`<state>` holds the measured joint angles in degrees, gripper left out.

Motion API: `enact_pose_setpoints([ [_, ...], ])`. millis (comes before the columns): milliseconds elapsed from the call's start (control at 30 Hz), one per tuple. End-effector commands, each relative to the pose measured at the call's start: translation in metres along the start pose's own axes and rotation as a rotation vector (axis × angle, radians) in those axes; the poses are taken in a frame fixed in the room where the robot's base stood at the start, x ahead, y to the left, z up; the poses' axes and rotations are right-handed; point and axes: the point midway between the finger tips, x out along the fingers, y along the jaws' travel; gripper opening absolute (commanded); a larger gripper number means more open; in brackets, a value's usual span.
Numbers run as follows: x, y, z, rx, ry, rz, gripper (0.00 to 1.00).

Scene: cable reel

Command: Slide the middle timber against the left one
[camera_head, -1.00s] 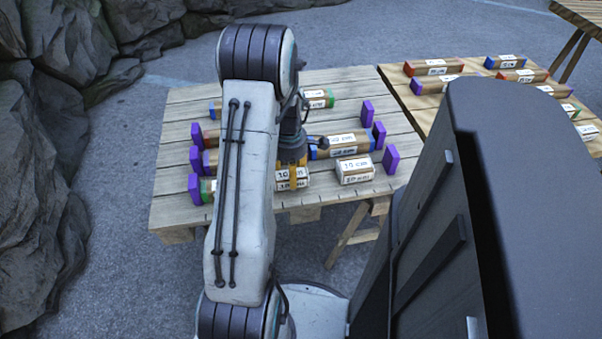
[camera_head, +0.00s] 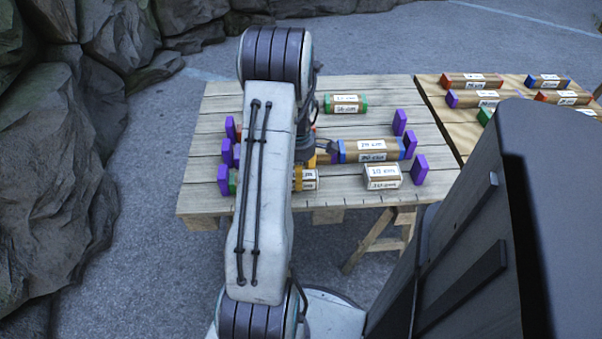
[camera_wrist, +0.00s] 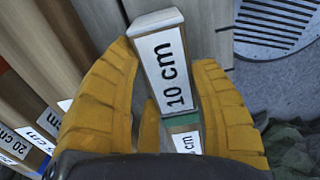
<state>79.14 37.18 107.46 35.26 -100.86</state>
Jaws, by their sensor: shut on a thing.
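My gripper (camera_wrist: 165,62) has its yellow fingers shut on the middle timber (camera_wrist: 167,75), a block marked 10 cm with white ends. In the head view this timber (camera_head: 309,180) lies in the front row, partly behind my arm. The left timber shows its green end band in the wrist view (camera_wrist: 180,121), right at the middle timber's lower end; I cannot tell if they touch. In the head view its far green end (camera_head: 233,181) shows left of my arm, and the rest is hidden. The right timber (camera_head: 382,177), also 10 cm, lies apart from the middle one.
Purple end stops (camera_head: 224,181) stand on the left of the plank table (camera_head: 212,110), with others (camera_head: 420,169) on the right. A blue-ended timber (camera_head: 372,150) and a green-ended one (camera_head: 345,104) lie behind. A second table (camera_head: 450,118) holds several timbers.

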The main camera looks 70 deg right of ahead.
Motion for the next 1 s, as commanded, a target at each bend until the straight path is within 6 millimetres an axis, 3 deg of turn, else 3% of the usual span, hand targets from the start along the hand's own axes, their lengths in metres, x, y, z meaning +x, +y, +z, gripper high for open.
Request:
enact_pose_setpoints([
  [167, 0.001, -0.001, -0.004, -0.006, 0.001, -0.007, 0.21],
  [200, 0.001, -0.002, -0.004, -0.006, 0.001, -0.007, 0.57],
  [500, 0.000, -0.001, -0.002, -0.003, 0.001, -0.003, 0.82],
  [800, -0.002, 0.000, -0.001, -0.002, 0.000, 0.000, 0.82],
  [1000, -0.023, 0.001, -0.001, -0.002, -0.001, 0.003, 0.82],
])
